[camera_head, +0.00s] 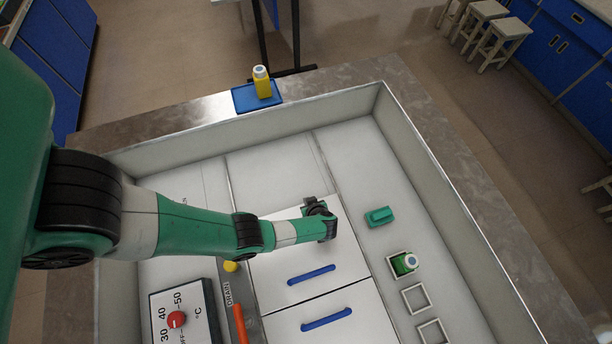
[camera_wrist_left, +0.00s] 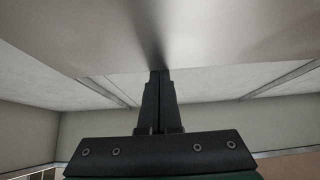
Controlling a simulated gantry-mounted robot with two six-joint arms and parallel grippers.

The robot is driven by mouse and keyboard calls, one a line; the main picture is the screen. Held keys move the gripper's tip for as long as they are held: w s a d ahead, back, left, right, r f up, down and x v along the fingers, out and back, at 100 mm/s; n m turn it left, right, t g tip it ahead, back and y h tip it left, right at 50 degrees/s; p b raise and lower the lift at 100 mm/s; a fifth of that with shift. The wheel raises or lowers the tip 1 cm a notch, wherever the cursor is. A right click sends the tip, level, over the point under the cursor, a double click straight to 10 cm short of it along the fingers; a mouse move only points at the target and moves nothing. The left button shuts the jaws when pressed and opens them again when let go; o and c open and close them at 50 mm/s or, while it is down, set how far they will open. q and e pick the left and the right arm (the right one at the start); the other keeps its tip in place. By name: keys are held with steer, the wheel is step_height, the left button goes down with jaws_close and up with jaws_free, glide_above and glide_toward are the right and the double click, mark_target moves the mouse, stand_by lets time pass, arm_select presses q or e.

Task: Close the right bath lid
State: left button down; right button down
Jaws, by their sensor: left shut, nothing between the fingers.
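Two white bath lid panels with blue bar handles lie side by side in the large white tray. The farther lid (camera_head: 348,258) has its handle (camera_head: 312,273) near the seam between them. The nearer lid (camera_head: 285,325) has its handle (camera_head: 327,319) just past the seam. I cannot tell which is the right one. My left gripper (camera_head: 318,207) is over the far edge of the farther lid. In the left wrist view its fingers (camera_wrist_left: 158,75) are shut and empty, with tips at a broad pale surface; contact is unclear. My right gripper is not in view.
A green block (camera_head: 379,216) and a green container with a white cap (camera_head: 404,263) stand right of the lids. A dial panel (camera_head: 182,318), orange handle (camera_head: 240,322) and yellow knob (camera_head: 230,266) are left. A yellow bottle (camera_head: 262,86) stands on a blue mat (camera_head: 242,100) beyond the tray.

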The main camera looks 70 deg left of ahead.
arm_select(q)
steer(key=shift+d, duration=0.1)
stand_by(0.3)
